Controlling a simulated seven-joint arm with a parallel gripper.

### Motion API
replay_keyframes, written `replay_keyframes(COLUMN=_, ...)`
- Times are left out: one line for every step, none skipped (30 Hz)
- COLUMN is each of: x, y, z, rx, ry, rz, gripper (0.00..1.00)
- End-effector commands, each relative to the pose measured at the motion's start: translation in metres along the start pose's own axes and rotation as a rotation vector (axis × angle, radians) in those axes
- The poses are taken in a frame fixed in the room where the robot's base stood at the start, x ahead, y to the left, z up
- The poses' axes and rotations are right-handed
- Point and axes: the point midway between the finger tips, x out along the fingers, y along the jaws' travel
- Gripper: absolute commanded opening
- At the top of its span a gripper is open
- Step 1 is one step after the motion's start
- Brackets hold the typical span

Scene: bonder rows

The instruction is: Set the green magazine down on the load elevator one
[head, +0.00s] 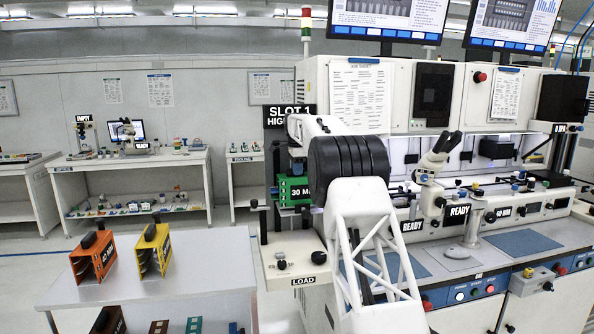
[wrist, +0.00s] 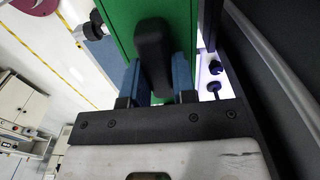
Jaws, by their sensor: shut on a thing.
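The green magazine (head: 293,192), labelled "30 M…", is at the load elevator (head: 297,246), in front of its dark upright and above the base marked LOAD. My arm hides its right side. In the wrist view the green magazine (wrist: 118,28) fills the top middle, with its black handle (wrist: 153,45) between the blue fingers of my gripper (wrist: 156,78). The gripper is shut on that handle. I cannot tell whether the magazine's underside touches a support.
A sign (head: 291,115) reading "SLOT 1 HIGH…" tops the elevator. An orange magazine (head: 93,258) and a yellow magazine (head: 154,250) stand on the white table (head: 215,265) at left. A microscope (head: 433,172) stands right of my arm, on the bonder bench.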

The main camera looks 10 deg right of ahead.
Motion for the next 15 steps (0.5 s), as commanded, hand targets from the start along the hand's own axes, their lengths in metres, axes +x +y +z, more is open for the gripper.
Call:
replay_keyframes(x=-0.0015, y=0.0001, z=0.0000, rx=0.000, ry=0.000, rz=-0.002, gripper=0.00)
replay_keyframes(x=-0.0015, y=0.0001, z=0.0000, rx=0.000, ry=0.000, rz=-0.002, gripper=0.00)
replay_keyframes(x=-0.0015, y=0.0001, z=0.0000, rx=0.000, ry=0.000, rz=-0.002, gripper=0.00)
replay_keyframes(x=-0.0015, y=0.0001, z=0.0000, rx=0.000, ry=0.000, rz=-0.002, gripper=0.00)
replay_keyframes(x=-0.0015, y=0.0001, z=0.0000, rx=0.000, ry=0.000, rz=-0.002, gripper=0.00)
replay_keyframes(x=-0.0015, y=0.0001, z=0.0000, rx=0.000, ry=0.000, rz=-0.002, gripper=0.00)
replay_keyframes(x=-0.0014, y=0.0001, z=0.0000, rx=0.000, ry=0.000, rz=-0.002, gripper=0.00)
replay_keyframes(x=-0.0012, y=0.0001, z=0.0000, rx=0.000, ry=0.000, rz=-0.002, gripper=0.00)
replay_keyframes(x=-0.0010, y=0.0001, z=0.0000, rx=0.000, ry=0.000, rz=-0.002, gripper=0.00)
replay_keyframes(x=-0.0007, y=0.0001, z=0.0000, rx=0.000, ry=0.000, rz=-0.001, gripper=0.00)
replay_keyframes(x=-0.0003, y=0.0001, z=0.0000, rx=0.000, ry=0.000, rz=-0.001, gripper=0.00)
replay_keyframes(x=0.0002, y=0.0001, z=0.0000, rx=0.000, ry=0.000, rz=-0.001, gripper=0.00)
replay_keyframes(x=0.0007, y=0.0001, z=0.0000, rx=0.000, ry=0.000, rz=-0.001, gripper=0.00)
replay_keyframes(x=0.0012, y=0.0001, z=0.0000, rx=0.000, ry=0.000, rz=-0.001, gripper=0.00)
replay_keyframes(x=0.0021, y=0.0001, z=0.0000, rx=0.000, ry=0.000, rz=-0.001, gripper=0.00)
